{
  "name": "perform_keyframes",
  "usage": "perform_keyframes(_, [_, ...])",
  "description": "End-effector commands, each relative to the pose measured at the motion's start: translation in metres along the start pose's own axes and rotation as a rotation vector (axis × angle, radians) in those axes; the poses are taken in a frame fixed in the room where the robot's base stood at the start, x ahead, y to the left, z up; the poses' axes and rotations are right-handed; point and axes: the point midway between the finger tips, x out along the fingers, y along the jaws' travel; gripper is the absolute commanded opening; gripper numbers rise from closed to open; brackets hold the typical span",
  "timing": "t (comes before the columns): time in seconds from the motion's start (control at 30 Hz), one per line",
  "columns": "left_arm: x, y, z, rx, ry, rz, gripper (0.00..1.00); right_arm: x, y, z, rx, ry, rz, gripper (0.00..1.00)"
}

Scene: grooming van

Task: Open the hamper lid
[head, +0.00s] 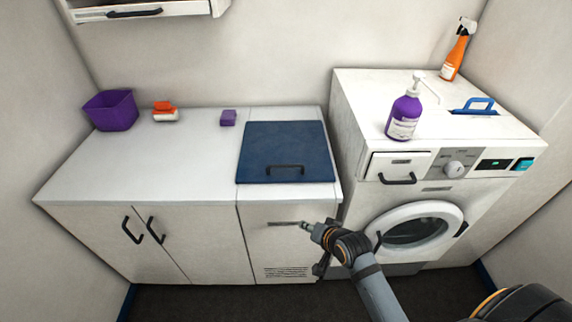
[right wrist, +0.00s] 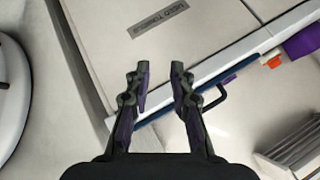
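The hamper lid (head: 284,140) is a dark blue panel set flat and closed in the right end of the white counter. Its black bar handle (head: 286,168) lies near the front edge. My right gripper (head: 320,265) is in front of the hamper's white front panel, below the lid and apart from the handle. In the right wrist view, its two fingers (right wrist: 160,72) are apart with nothing between them. The lid's blue edge and the dark handle (right wrist: 216,96) show just right of the fingers. My left gripper is not in view.
A white washing machine (head: 440,175) stands right of the hamper, with a purple pump bottle (head: 404,112) on top. A purple bin (head: 111,110), an orange-and-white brush (head: 165,111) and a purple sponge (head: 228,118) sit at the counter's back. The lid is clear.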

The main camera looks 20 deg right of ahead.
Motion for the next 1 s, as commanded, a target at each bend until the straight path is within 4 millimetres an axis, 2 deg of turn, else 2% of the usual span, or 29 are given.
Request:
perform_keyframes(0.1, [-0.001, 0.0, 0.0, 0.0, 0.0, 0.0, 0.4, 0.014, -0.035, -0.038, 0.29, 0.111, -0.168, 0.22])
perform_keyframes(0.2, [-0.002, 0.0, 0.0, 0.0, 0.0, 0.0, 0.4, 0.022, -0.056, -0.067, 0.529, 0.177, -0.312, 0.22])
perform_keyframes(0.3, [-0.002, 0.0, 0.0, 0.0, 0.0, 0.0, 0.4, 0.025, -0.07, -0.092, 0.732, 0.219, -0.44, 0.22])
perform_keyframes(0.4, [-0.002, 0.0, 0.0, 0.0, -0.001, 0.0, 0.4, 0.026, -0.076, -0.107, 0.855, 0.24, -0.522, 0.22])
perform_keyframes(0.57, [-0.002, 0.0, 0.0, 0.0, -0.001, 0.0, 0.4, 0.026, -0.078, -0.112, 0.892, 0.245, -0.546, 0.22])
perform_keyframes(0.67, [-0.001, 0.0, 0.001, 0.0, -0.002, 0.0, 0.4, 0.034, -0.081, -0.116, 0.891, 0.246, -0.546, 0.22])
perform_keyframes(1.0, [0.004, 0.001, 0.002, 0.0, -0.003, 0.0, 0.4, 0.092, -0.104, -0.144, 0.887, 0.244, -0.544, 0.22])
